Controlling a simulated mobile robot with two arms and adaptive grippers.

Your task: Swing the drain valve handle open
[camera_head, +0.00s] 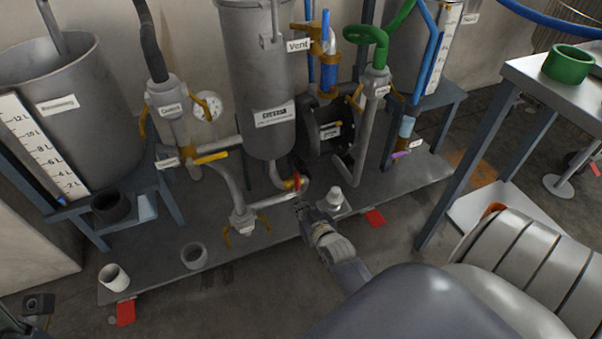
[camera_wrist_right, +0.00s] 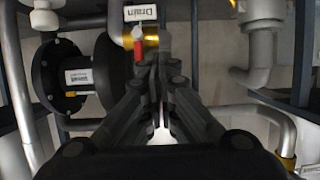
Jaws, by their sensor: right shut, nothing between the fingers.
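The drain valve has a small red handle (camera_head: 296,181) on a brass body at the foot of the central grey vessel (camera_head: 258,90). In the right wrist view the red handle (camera_wrist_right: 137,50) hangs from the brass valve, under a white "Drain" label (camera_wrist_right: 140,13). My right gripper (camera_head: 301,203) is just below and in front of the handle; its fingertips (camera_wrist_right: 154,75) are shut together with nothing between them. They look very close to the handle; I cannot tell whether they touch it. I cannot make out my left gripper.
A brass-handled valve (camera_head: 242,222) and pipes stand left of the drain valve, a dark pump (camera_head: 325,125) behind. A white fitting (camera_head: 335,198) is right of my gripper. Two loose cups (camera_head: 114,278) sit at the front left of the base plate. A table (camera_head: 530,75) stands right.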

